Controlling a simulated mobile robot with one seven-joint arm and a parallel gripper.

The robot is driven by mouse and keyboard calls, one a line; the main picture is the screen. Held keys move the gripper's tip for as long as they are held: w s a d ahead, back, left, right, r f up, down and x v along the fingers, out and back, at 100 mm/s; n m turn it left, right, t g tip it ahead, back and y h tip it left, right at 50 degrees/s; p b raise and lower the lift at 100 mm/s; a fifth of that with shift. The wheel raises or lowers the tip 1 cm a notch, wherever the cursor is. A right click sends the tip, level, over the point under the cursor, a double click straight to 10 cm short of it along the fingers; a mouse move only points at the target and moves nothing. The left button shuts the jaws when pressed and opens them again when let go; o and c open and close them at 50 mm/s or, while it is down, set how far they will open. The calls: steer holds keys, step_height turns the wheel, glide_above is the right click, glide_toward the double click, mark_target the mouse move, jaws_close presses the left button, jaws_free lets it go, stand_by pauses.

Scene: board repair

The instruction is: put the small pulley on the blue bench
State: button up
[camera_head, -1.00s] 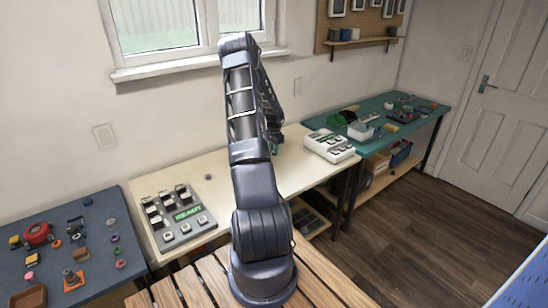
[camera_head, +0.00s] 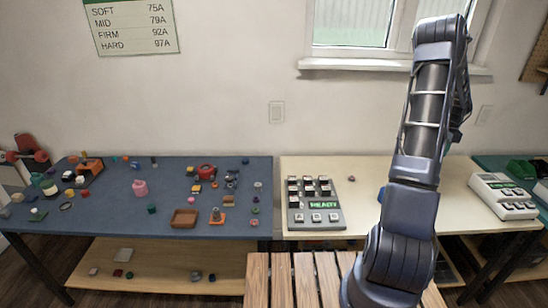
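The blue bench (camera_head: 110,215) stands at the left against the wall, its top holding many small parts. A small dark purple-red round piece (camera_head: 351,179) lies alone on the cream bench (camera_head: 300,165), right of the grey key panel; it is too small to tell whether it is the small pulley. Several small round pieces, such as a purple one (camera_head: 255,198), lie along the blue bench's right edge. I cannot pick out the small pulley for certain. My arm rises over the cream bench at the right, and my gripper is hidden behind it.
The grey key panel (camera_head: 315,219) reading READY stands on the cream bench. A white device (camera_head: 503,195) stands farther right. An orange-brown tray (camera_head: 184,218) and a red round part (camera_head: 206,171) sit on the blue bench. Bare blue surface shows around the pink container (camera_head: 140,188).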

steer(key=w+a+n, duration=0.3)
steer(key=w+a, duration=0.3)
steer(key=a, duration=1.1)
steer(key=w+a+n, duration=0.3)
steer(key=w+a, duration=0.3)
steer(key=a, duration=1.1)
steer(key=w+a+n, duration=0.2)
steer(key=w+a, duration=0.5)
steer(key=a, duration=1)
steer(key=n, duration=0.9)
glide_above(213, 196)
step_height(213, 196, down, 20)
steer(key=shift+r, duration=0.1)
